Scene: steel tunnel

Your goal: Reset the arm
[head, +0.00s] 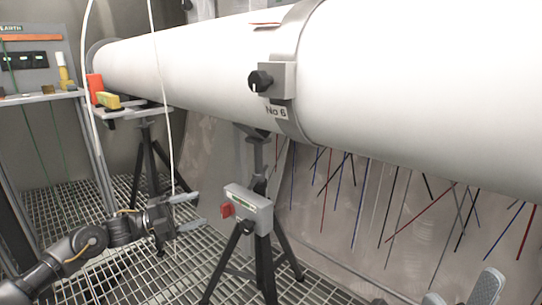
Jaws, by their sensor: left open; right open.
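My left gripper (190,211) is at the lower left in the head view, at the end of a dark arm that comes in from the left. Its two grey fingers are apart and point right, with nothing between them. It is left of a grey box with a red knob (248,208) on a tripod, with a gap between them. My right gripper (462,291) shows only in part at the bottom right edge. Its two grey fingertips are apart, and no object shows between them. The rest of the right arm is out of view.
A large white pipe (210,60) with a clamp and black knob (262,80) labelled No 6 crosses above. Tripods stand on the grated floor (190,270). A small shelf (130,111) holds orange and yellow items. A white cable hangs near my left arm. Coloured rods line the back wall.

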